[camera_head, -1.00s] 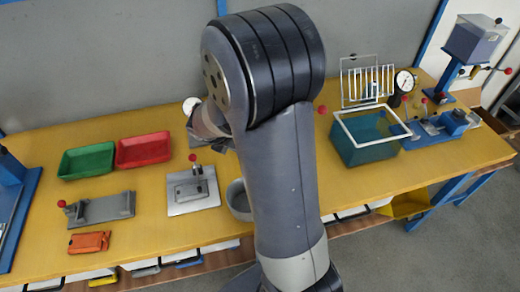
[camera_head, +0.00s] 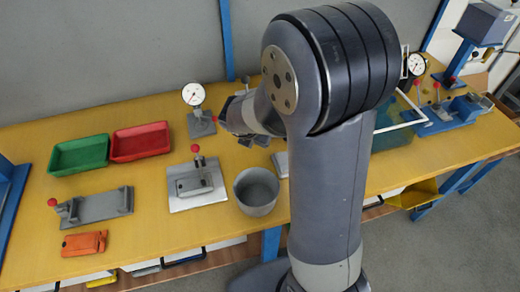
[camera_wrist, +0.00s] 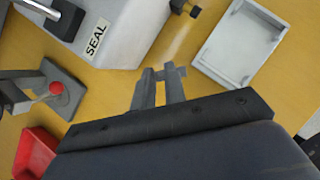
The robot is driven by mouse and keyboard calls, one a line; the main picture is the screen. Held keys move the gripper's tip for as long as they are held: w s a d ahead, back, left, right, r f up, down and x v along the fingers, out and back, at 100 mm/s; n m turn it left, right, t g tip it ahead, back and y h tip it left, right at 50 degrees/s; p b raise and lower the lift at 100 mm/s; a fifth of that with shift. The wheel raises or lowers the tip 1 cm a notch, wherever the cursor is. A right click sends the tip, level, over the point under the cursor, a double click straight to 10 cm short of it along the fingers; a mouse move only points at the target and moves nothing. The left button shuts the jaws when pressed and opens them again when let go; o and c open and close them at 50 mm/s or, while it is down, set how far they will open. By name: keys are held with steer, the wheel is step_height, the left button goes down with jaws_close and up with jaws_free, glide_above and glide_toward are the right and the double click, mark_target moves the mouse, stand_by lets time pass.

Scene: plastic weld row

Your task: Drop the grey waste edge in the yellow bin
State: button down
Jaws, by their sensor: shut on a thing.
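My gripper (camera_wrist: 160,80) is shut on a small grey piece, the grey waste edge (camera_wrist: 159,74), which shows between the fingertips in the wrist view. Most of the piece is hidden by the fingers. In the head view my gripper is above the back middle of the table, partly behind my arm, and the held piece cannot be made out there. The yellow bin (camera_head: 414,194) is at the right, below the table's front edge, partly covered by the tabletop. It is well apart from my gripper and not in the wrist view.
Green (camera_head: 78,155) and red (camera_head: 140,142) trays, a dial gauge (camera_head: 194,96), a clamp fixture (camera_head: 196,185) and a grey bowl (camera_head: 257,192) stand on the table. The wrist view shows a machine marked SEAL (camera_wrist: 115,30) and a white tray (camera_wrist: 240,45) near my gripper.

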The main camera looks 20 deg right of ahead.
steer(key=shift+f+b, duration=0.7)
steer(key=shift+f, duration=1.6)
steer(key=shift+f, duration=0.15)
steer(key=c, duration=1.5)
jaws_free()
steer(key=shift+o, duration=0.2)
